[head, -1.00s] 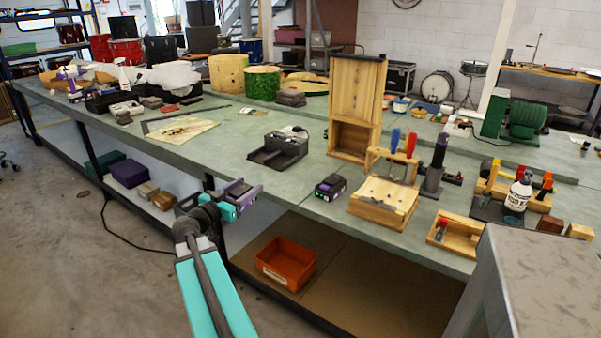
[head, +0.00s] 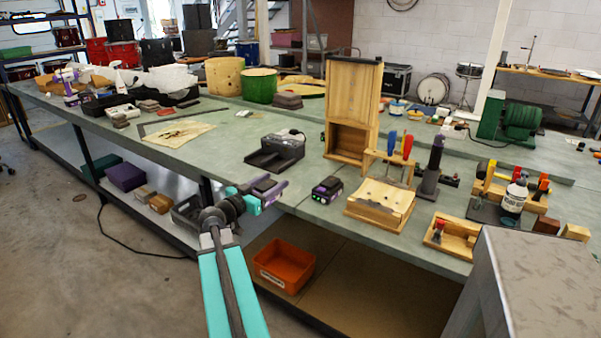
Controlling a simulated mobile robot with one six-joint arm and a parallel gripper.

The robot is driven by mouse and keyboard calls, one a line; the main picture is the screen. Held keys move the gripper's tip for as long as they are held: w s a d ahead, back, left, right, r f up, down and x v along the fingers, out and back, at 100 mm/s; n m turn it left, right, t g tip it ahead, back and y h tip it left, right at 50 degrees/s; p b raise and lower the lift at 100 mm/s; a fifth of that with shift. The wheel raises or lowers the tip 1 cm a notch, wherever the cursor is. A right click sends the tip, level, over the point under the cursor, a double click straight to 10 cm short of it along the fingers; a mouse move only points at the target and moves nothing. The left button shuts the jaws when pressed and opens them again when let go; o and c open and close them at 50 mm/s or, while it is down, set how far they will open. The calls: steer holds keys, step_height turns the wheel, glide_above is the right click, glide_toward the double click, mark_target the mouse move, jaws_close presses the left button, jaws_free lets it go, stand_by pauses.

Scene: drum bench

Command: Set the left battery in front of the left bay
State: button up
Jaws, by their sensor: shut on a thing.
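My gripper (head: 267,194), with purple and teal parts, is shut on a dark battery (head: 265,185), taken as the left battery. It holds it near the bench's front edge, on the near side of the charger. The dark grey charger (head: 282,146) stands on the bench with its low bay part toward the front left. The single bays are too small to tell apart. A second black and purple battery (head: 327,190) lies on the bench to the right of my gripper, apart from it. The gap under the held battery cannot be judged.
A tall wooden cabinet (head: 353,85) stands behind the second battery. A wooden block stand (head: 381,204) is to its right. A flat tan sheet (head: 182,134) lies left of the charger. The green-grey bench top is clear around the charger's front. An orange bin (head: 285,264) is below.

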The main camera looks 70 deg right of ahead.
steer(key=p+x, duration=0.3)
steer(key=x, duration=1.1)
steer(key=shift+s+d, duration=0.15)
steer(key=shift+d, duration=0.05)
steer(key=shift+d, duration=0.1)
steer(key=shift+p+x, duration=0.55)
steer(key=shift+x, duration=0.55)
steer(key=shift+d+f, duration=0.1)
steer(key=shift+f, duration=0.1)
steer(key=shift+f+p, duration=0.3)
steer(key=shift+f, duration=0.3)
steer(key=shift+f+b, duration=0.75)
steer(key=shift+f+b, duration=0.15)
steer(key=shift+b, duration=0.3)
steer(key=o, duration=1.4)
steer(key=shift+p, duration=1.65)
